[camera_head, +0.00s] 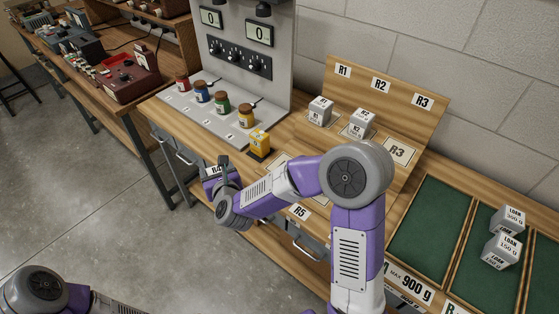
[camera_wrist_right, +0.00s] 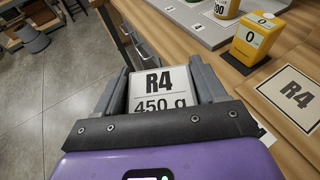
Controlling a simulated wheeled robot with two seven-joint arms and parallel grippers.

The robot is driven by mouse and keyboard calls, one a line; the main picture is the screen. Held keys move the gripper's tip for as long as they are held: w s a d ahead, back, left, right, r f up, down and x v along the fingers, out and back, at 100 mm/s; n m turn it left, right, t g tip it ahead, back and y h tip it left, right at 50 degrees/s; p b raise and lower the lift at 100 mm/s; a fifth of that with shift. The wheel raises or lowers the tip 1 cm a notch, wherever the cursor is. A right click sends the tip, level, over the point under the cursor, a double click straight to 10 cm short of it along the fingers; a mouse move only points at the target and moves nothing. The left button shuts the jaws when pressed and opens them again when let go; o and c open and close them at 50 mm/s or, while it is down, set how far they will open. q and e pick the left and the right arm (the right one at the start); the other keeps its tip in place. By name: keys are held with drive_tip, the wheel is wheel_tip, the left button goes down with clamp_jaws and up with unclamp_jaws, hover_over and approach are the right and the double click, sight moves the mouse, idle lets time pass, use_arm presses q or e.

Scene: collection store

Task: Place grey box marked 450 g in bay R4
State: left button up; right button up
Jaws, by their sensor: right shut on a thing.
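The grey box marked R4 450 g (camera_wrist_right: 158,92) is between the two fingers of my right gripper (camera_wrist_right: 160,85), label facing the wrist camera. In the head view my right gripper (camera_head: 222,174) is near the bench's front edge, and a small part of the box (camera_head: 212,170) shows beside it. Bay R4 (camera_wrist_right: 297,97), a pale square printed R4 on the bench, lies right of the held box and apart from it. No box stands on its visible part. In the head view my right arm hides much of that bay. My left gripper is out of view.
A yellow device reading 0 (camera_head: 259,143) stands close to bay R4. Grey boxes stand in bays R1 (camera_head: 319,110) and R2 (camera_head: 361,123); bay R3 (camera_head: 398,151) looks empty. Several coloured jars line the grey panel. Two loan boxes (camera_head: 502,250) sit in green trays at right.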

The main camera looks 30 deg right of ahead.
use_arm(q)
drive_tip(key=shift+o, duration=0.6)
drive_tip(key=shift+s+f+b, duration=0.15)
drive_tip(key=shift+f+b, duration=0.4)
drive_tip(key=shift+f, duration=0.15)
use_arm(e)
drive_tip(key=w+d+r+m+h+b, duration=0.1)
drive_tip(key=d+r+m+h, duration=0.15)
drive_tip(key=d, duration=0.85)
drive_tip(key=w+d+r+m+h+b, duration=0.1)
drive_tip(key=d+r+h, duration=0.15)
drive_tip(key=d, duration=0.85)
drive_tip(key=shift+m+g, duration=0.25)
drive_tip(key=shift+g, duration=0.25)
drive_tip(key=f+b, duration=0.1)
drive_tip(key=f, duration=0.2)
drive_tip(key=d+f+b, duration=0.1)
drive_tip(key=f, duration=0.2)
drive_tip(key=f+b, duration=0.1)
drive_tip(key=f, duration=0.2)
drive_tip(key=shift+s+d, duration=0.15)
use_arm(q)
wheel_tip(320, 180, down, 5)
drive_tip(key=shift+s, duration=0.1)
use_arm(e)
drive_tip(key=shift+r, duration=0.1)
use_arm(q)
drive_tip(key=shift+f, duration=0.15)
